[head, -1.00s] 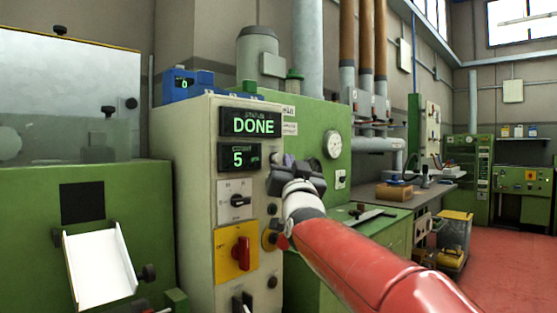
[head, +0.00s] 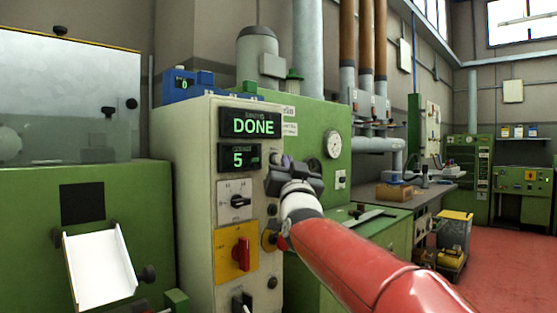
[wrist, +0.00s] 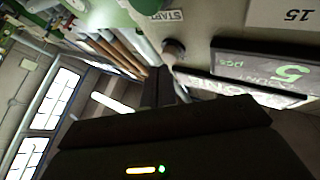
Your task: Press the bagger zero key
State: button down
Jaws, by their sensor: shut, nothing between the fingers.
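A pale control cabinet (head: 197,170) carries a display reading DONE (head: 252,123) and a counter display reading 5 (head: 240,157). My gripper (head: 277,163) is at the right edge of its front panel, beside the counter display. In the wrist view my gripper (wrist: 165,76) is shut and empty. Its fingertips are close to a round button (wrist: 173,48) next to a START label (wrist: 165,16); I cannot tell if they touch. The counter display (wrist: 262,72) is right of them. No key marked zero is legible; a blue device (head: 190,87) on the cabinet shows 0.
Below the counter are a black selector knob (head: 238,202) and a red switch on a yellow plate (head: 240,252). A green machine with a white chute (head: 98,265) stands left. A workbench (head: 400,196) is behind my arm on the right. Red floor (head: 500,255) is open farther right.

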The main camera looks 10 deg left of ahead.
jog(key=shift+w+a, duration=0.35)
jog(key=shift+a, duration=0.15)
dwell(0.8)
jog(key=shift+d, duration=0.1)
jog(key=shift+s+d+b, duration=0.5)
jog(key=shift+d+b, duration=0.1)
jog(key=s+d+b, duration=0.1)
jog(key=d+b, duration=0.1)
jog(key=s+d+b, duration=0.2)
dwell(0.6)
dwell(0.6)
